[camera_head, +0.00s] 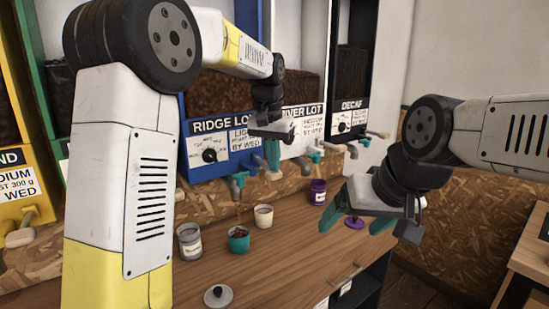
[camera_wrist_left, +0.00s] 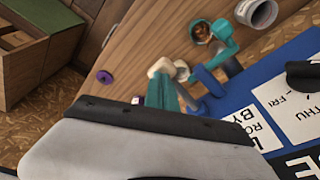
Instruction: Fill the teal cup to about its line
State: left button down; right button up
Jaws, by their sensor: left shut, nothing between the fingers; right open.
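The teal cup (camera_head: 238,243) stands on the wooden counter under the teal spout (camera_head: 238,182) of the blue RIDGE LOT dispenser (camera_head: 208,175). A thin brown streak shows between spout and cup. Brown beans show inside the cup in the left wrist view (camera_wrist_left: 200,32); its line cannot be made out. My right gripper (camera_head: 366,207) is open and empty above the counter's right part.
A black-knobbed lid (camera_head: 218,297) lies in front, and a purple lid (camera_head: 354,223) lies below my right gripper.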

pick_arm(q)
notch_tip(320, 180, up, 9)
jog(key=shift+f, duration=0.2)
dwell(0.5)
dwell(0.4)
jog(key=s+a+f+n+t+h, duration=0.1)
jog(key=s+a+n+t, duration=0.1)
jog(key=s+a, duration=0.9)
jog(key=s+a+f+n+t, duration=0.1)
jog(key=s+f, duration=0.3)
jog(key=s, duration=0.3)
jog(key=s+a+f+n+t, duration=0.1)
jog(key=s+a+f, duration=0.1)
jog(key=s+f, duration=0.3)
jog(key=s, duration=0.3)
jog(key=shift+s+f, duration=0.2)
jog(key=shift+f, duration=0.05)
